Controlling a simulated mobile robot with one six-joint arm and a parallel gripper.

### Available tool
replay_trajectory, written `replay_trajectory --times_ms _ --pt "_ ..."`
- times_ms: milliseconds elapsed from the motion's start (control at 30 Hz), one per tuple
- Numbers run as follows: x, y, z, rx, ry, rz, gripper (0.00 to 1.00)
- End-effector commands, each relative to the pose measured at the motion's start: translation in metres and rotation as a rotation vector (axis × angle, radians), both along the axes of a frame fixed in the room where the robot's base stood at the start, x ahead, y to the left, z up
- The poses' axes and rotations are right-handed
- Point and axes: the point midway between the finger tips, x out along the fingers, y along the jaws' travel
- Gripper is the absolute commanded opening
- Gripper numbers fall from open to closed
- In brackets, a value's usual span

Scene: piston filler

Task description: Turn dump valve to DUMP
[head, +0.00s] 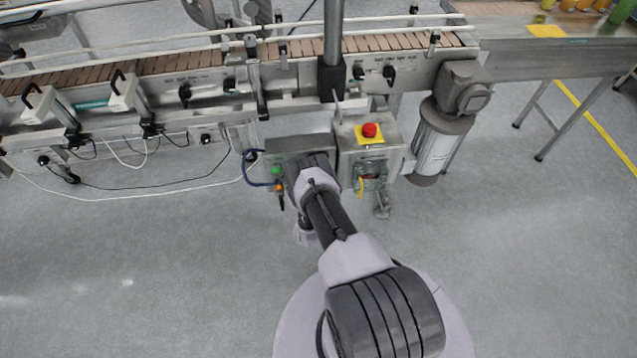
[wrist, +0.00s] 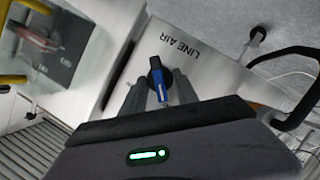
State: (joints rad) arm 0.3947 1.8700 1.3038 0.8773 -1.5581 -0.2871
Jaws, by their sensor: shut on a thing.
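A valve handle (wrist: 160,82), black with a blue lever end, sits on a pale panel (wrist: 195,75) marked LINE AIR in the wrist view. No DUMP marking is readable. My gripper (wrist: 158,90) has one grey finger on each side of the handle and is shut on it. The blue end points down the picture, toward my gripper's body. In the head view my arm reaches a grey box (head: 285,146) below the conveyor; it hides my fingertips and the handle.
Right of it is a control box (head: 348,150) with a red emergency stop (head: 369,130) on yellow. A blue hose (head: 255,180) loops at the left. A conveyor (head: 180,68) runs behind. A motor (head: 440,135) hangs right. The front floor is clear.

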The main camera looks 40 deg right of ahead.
Motion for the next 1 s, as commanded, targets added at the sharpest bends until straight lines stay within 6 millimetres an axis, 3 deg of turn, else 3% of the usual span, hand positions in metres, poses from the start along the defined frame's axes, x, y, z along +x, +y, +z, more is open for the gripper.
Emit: replay_trajectory --times_ms 733,767,800,867,1000 --pt "-0.0002 0.0005 -0.0009 -0.069 0.044 0.000 0.00" --pt "-0.0003 0.0005 -0.0009 -0.069 0.044 0.000 0.38" --pt "-0.0002 0.0005 -0.0009 -0.069 0.043 -0.001 0.46" --pt "-0.0001 0.0005 -0.0008 -0.069 0.043 -0.001 0.58" --pt "0.0000 0.0004 -0.0006 -0.069 0.042 0.000 0.58"
